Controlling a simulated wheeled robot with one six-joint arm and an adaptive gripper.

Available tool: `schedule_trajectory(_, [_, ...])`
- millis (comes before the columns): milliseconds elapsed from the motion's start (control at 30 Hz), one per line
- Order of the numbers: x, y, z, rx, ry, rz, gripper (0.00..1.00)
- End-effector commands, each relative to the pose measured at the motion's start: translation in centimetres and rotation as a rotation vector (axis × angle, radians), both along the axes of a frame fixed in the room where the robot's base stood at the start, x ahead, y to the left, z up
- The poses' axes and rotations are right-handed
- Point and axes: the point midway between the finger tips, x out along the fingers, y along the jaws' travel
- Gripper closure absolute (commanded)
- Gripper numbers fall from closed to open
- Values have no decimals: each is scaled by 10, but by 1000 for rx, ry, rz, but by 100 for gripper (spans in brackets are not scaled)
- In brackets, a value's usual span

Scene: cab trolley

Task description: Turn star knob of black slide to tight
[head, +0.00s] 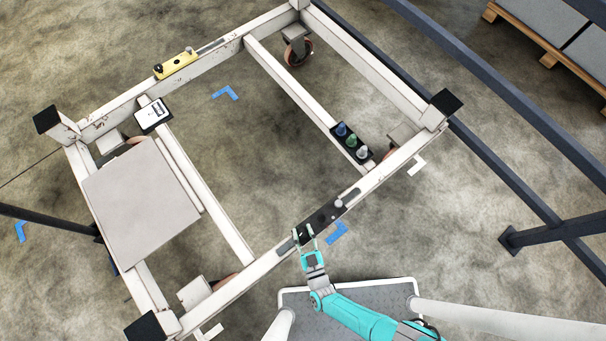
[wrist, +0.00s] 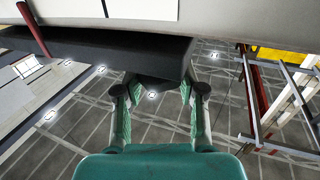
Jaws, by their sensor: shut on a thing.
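The black slide (head: 325,216) sits on the near white beam of the trolley, with a round grey knob (head: 339,203) at its right end. My gripper (head: 304,234) is at the slide's left end, reaching in from the near side. In the wrist view the slide (wrist: 95,55) crosses above, and my gripper's teal fingers (wrist: 158,90) stand on either side of a dark knob (wrist: 152,82) under it. The gripper is shut on this knob. The knob's star shape and its contact with the fingertips are hard to make out.
A yellow slide (head: 176,64) sits on the far beam. A black holder with several coloured knobs (head: 352,141) stands on a crossbar. A white card (head: 153,115) and a grey panel (head: 142,205) are at left. Dark rails (head: 520,90) run at right.

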Motion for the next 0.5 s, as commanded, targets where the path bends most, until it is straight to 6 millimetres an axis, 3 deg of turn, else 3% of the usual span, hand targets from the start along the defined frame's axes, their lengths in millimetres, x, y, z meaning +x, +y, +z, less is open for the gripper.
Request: schedule_trajectory(500, [1, 1, 1, 2, -3, -61, 95])
